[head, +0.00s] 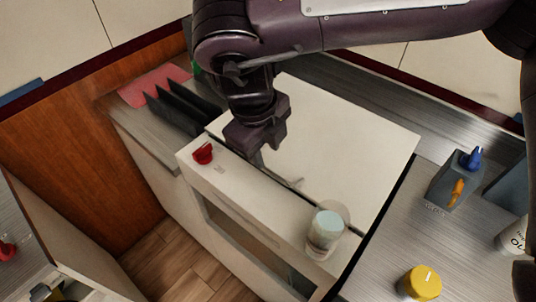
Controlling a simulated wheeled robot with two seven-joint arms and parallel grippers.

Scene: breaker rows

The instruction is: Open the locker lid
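The white box with the broad flat white top panel (345,135) looks like the locker and its lid; the panel appears to lie flat, closed. A thin handle-like bar (287,181) shows near the panel's front edge. My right gripper (262,156) points down over the front left part of the panel, close to that bar. Its fingers are mostly hidden by its own body, so its opening and any contact are unclear. A red knob (203,153) sits on the front ledge, left of the gripper. My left gripper is out of view.
A clear jar-like object (325,229) stands on the ledge's right end. Black upright plates (180,108) and a pink sheet (150,88) lie left. A grey box with blue and orange parts (454,180) and a yellow round object (420,283) stand on the metal counter (390,245) at right.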

